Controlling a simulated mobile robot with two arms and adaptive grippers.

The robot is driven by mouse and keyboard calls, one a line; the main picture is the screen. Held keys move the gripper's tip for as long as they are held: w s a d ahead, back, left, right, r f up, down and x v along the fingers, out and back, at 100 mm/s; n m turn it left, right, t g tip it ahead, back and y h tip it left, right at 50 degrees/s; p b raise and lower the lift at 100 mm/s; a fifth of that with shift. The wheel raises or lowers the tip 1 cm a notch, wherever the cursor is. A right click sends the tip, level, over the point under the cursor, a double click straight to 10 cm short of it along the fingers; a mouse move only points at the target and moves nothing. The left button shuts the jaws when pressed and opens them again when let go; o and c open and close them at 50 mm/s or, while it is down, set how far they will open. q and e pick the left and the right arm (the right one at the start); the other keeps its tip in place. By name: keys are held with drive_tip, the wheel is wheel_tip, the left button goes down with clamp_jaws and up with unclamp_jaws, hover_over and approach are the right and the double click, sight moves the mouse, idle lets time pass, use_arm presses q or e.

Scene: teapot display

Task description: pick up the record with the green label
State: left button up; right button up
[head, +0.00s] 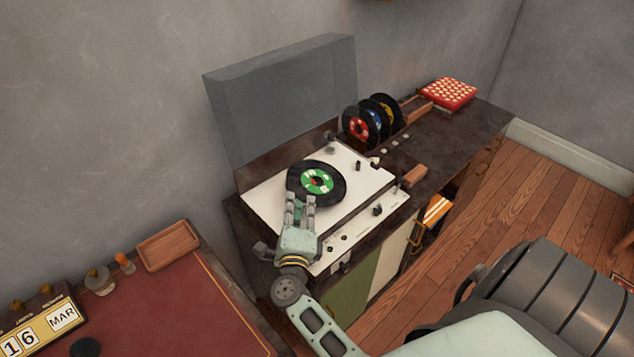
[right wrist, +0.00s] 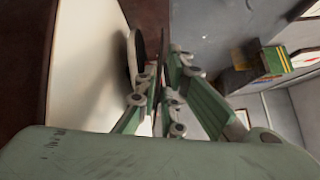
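The record with the green label (head: 335,186) is a black disc over the white record player (head: 270,193) in the head view. My right gripper (head: 301,199) is at the near edge of the record, with its fingers closed around that edge. In the right wrist view the fingers (right wrist: 165,78) come together on a thin dark edge (right wrist: 165,48), which looks like the record seen edge-on. The white deck (right wrist: 85,60) lies to its left. How far the record stands above the deck is hard to tell. My left gripper is not in view.
The player's grey lid (head: 285,95) stands open behind. Several upright records, one red-labelled (head: 358,127), stand right of the player, with a red patterned box (head: 448,92) farther back. A red-topped desk (head: 150,305) with a wooden tray (head: 168,246) is at lower left.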

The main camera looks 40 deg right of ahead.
sight(299, 189)
drive_tip(key=b+x, duration=0.1)
drive_tip(key=x, duration=0.7)
drive_tip(key=shift+w+a, duration=0.1)
drive_tip(key=shift+a, duration=0.05)
drive_tip(key=shift+r, duration=0.1)
clamp_jaws()
